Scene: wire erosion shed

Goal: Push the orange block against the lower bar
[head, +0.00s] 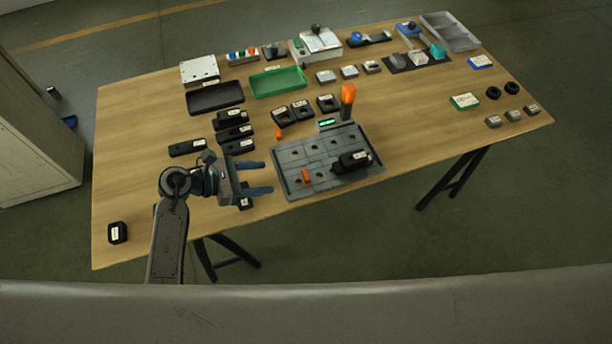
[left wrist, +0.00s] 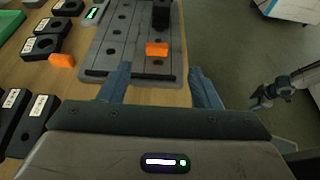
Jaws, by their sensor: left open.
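The orange block (head: 306,175) lies on the grey holed plate (head: 329,143), near its left end. In the left wrist view the orange block (left wrist: 157,49) sits ahead of my fingers, apart from them and between their lines. My left gripper (head: 268,179) is open and empty, just left of the plate; its fingers (left wrist: 161,80) spread at the plate's near edge in the left wrist view. A thin dark strip (left wrist: 135,75) runs along that edge; I cannot tell whether it is the lower bar. What looks like my right gripper (left wrist: 268,94) shows at the right, its jaws unclear.
A black block (head: 352,160) stands on the plate. A second orange piece (head: 278,133) lies on the table (head: 150,210) beside the plate. An orange-topped post (head: 348,93) rises at the plate's far side. Several black labelled blocks (head: 235,132) lie behind my left gripper.

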